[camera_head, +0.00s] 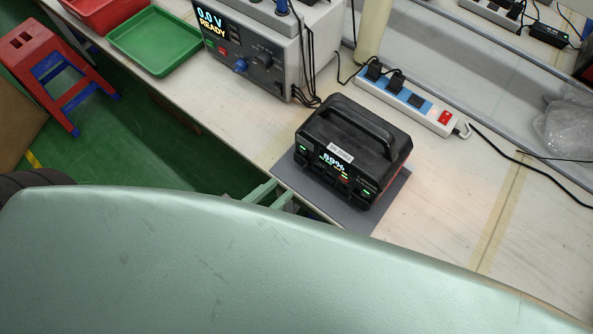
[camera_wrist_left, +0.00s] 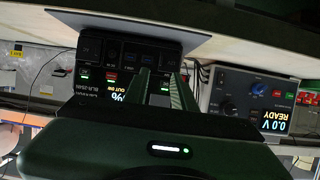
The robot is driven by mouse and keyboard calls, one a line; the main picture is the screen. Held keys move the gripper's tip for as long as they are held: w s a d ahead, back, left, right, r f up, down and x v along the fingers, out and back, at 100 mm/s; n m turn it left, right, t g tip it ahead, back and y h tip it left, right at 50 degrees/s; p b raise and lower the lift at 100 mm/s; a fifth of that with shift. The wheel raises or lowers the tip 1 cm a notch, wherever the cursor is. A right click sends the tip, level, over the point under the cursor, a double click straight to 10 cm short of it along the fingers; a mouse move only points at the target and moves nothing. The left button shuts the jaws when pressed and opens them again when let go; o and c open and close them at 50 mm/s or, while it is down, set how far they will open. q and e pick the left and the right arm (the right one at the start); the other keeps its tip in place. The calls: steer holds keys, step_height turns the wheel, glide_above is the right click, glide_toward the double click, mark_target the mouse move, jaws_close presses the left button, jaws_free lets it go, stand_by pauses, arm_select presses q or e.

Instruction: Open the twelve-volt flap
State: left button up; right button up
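The black power station (camera_head: 352,150) stands upright on a grey mat (camera_head: 395,205) on the bench, its lit front panel facing the lower left. In the left wrist view the power station (camera_wrist_left: 105,48) appears upside down, with lit displays and several dark port covers. I cannot tell which cover is the twelve-volt flap, and none looks clearly raised. My left gripper (camera_head: 272,194) is just off the front left of the power station. In the left wrist view its two fingers (camera_wrist_left: 161,82) are apart with nothing between them, in front of the panel. My right gripper is not in view.
A grey bench supply (camera_head: 268,45) reading 0.0 V READY stands behind left, with cables to its right. A white power strip (camera_head: 405,98) lies behind the power station. A green tray (camera_head: 155,42) is far left. The bench right of the mat is clear.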

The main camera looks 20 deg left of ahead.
mark_target(299, 162)
arm_select(q)
steer(key=p+x, duration=0.1)
steer(key=x, duration=0.5)
steer(key=shift+w+p, duration=0.25)
steer(key=shift+p, duration=0.05)
steer(key=shift+w+d+f, duration=0.15)
steer(key=shift+w+f, duration=0.15)
steer(key=shift+w, duration=0.1)
steer(key=shift+f, duration=0.1)
jaws_close()
stand_by(0.8)
